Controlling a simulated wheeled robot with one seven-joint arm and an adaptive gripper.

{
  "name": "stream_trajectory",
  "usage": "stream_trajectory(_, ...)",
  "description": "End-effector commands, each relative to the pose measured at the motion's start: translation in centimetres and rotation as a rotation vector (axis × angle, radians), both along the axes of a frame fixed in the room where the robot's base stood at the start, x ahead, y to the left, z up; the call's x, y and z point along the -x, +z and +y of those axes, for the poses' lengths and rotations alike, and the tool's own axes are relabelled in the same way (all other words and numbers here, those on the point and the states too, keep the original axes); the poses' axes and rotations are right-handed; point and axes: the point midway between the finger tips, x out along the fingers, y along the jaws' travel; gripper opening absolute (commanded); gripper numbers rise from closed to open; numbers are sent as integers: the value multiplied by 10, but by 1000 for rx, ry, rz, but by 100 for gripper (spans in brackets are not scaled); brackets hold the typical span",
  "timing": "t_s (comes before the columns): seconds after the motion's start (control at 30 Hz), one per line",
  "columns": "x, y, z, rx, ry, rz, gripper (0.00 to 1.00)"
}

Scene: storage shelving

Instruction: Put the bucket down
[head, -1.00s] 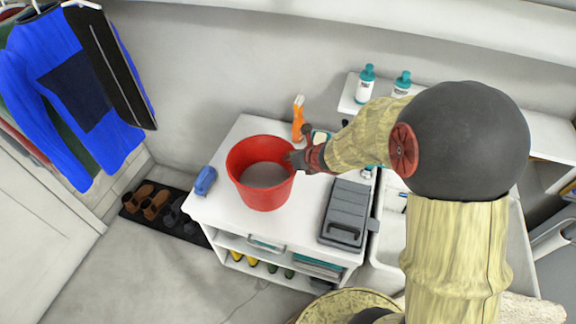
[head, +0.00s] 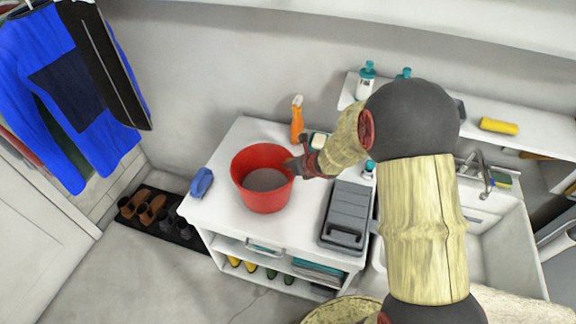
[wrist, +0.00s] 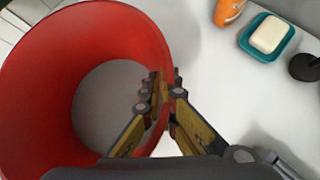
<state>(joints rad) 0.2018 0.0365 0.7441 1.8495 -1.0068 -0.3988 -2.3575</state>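The red bucket (head: 258,199) is upright over the left part of the white cabinet top (head: 222,214). It looks very low over the top or resting on it; I cannot tell if its base touches. My gripper (head: 295,165) is at the bucket's right side. In the wrist view the fingers of my gripper (wrist: 164,95) straddle the wall of the bucket (wrist: 35,75), one inside and one outside, and look closed on it. The bucket's grey inner bottom shows and looks empty.
A blue item (head: 201,182) lies left of the bucket. An orange bottle (head: 297,120) stands behind it, near a soap dish (wrist: 262,52). A grey toolbox (head: 345,215) is at right, and a sink (head: 500,240) beyond. Cabinet top in front of the bucket is clear.

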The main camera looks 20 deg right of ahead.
Motion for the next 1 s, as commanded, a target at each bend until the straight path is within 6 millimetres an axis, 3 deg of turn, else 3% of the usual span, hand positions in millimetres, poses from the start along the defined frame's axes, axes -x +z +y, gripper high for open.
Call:
stream_trajectory(0.2, 0, -4, 0, -1, -1, -1, 0)
stream_trajectory(0.6, 0, -3, 0, -1, -1, 0, 23)
stream_trajectory(1.0, 0, 2, 0, 0, 0, 0, 23)
